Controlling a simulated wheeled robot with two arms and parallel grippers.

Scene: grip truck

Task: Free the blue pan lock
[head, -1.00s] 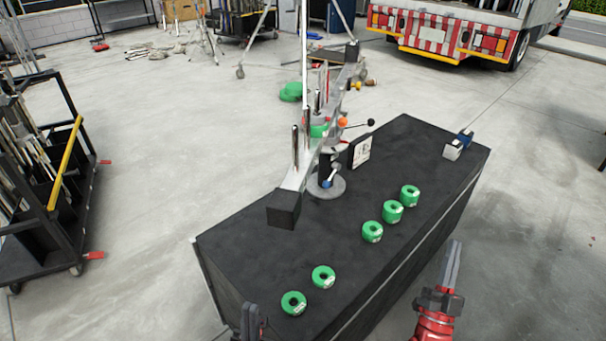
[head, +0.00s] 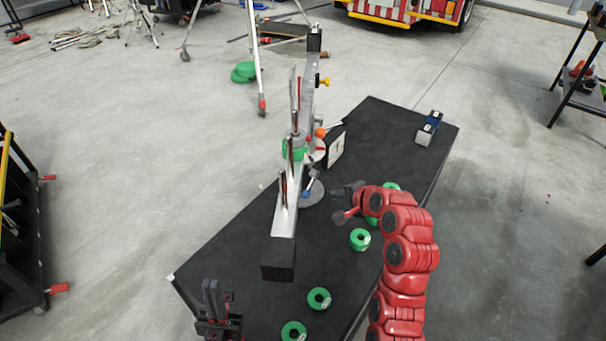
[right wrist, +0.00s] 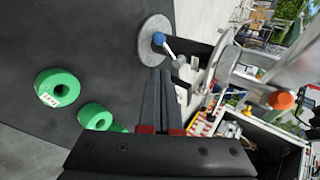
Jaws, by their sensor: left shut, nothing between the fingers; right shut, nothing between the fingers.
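The blue pan lock (head: 306,194) is a small lever with a blue end, low on the round grey base (head: 316,190) of the upright rig on the black table. In the right wrist view its blue end (right wrist: 159,39) lies on the grey disc, and a rod runs to a grey ball. My right gripper (head: 334,192) is shut and empty, just right of the base. Its shut fingers (right wrist: 160,75) point toward the lever in the wrist view, apparently without touching it. My left gripper (head: 212,288) is shut and empty near the table's front left.
The long tilted bar (head: 285,215) with a black end block overhangs the table. An orange knob (head: 320,132) sits higher on the rig. Green tape rolls (head: 360,239) line the right side. The table's left part is clear.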

